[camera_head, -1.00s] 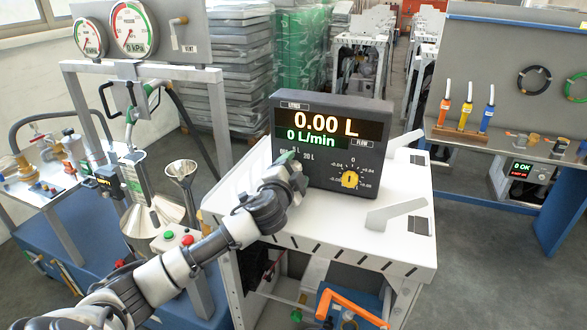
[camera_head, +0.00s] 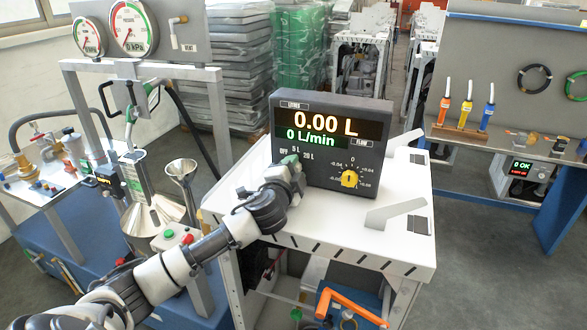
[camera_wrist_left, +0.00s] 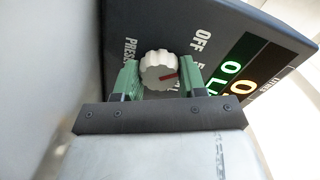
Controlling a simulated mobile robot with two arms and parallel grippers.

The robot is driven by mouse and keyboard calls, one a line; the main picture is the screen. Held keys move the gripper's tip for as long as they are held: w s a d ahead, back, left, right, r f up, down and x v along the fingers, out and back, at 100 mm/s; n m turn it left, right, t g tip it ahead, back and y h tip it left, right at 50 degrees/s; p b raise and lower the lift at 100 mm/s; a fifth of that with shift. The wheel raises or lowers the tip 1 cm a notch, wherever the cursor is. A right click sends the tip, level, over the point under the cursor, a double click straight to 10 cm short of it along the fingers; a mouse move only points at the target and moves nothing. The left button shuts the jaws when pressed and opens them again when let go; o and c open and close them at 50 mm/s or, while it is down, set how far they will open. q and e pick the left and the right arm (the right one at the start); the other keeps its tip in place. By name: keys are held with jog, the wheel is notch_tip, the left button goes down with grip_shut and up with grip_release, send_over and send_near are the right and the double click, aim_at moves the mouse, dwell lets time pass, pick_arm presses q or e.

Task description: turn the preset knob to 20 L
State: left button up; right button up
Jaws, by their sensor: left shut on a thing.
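The preset knob (camera_wrist_left: 158,70) is a white, ridged knob with a red pointer mark, on the dark face of the meter (camera_head: 384,118). In the left wrist view it sits between the green fingers of my left gripper (camera_wrist_left: 162,80), which is shut on it. The 20 L label is largely hidden there. In the head view my left gripper (camera_head: 291,160) covers the knob, below the 5 L and 20 L labels. The display reads 0.00 L and 0 L/min.
A yellow knob (camera_head: 349,178) with its own scale sits right of the preset knob. The meter stands on a white bench (camera_head: 400,240) with raised flaps at the right. A funnel (camera_head: 181,172) and gauge stand are at the left.

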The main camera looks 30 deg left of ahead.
pick_arm(q)
jog(key=m+p, duration=0.2)
jog(key=m, duration=0.3)
jog(key=shift+f, duration=0.1)
jog(key=m+p, duration=0.1)
jog(key=m, duration=0.3)
jog(key=shift+f+m+p, duration=0.1)
jog(key=shift+m+p, duration=0.2)
jog(key=shift+m, duration=0.1)
jog(key=m, duration=0.2)
jog(key=shift+f+m+p, duration=0.1)
jog(key=shift+m+p, duration=0.2)
jog(key=shift+f+m, duration=0.15)
jog(key=shift+m, duration=1.75)
jog(key=o, duration=0.9)
jog(key=shift+o, duration=0.2)
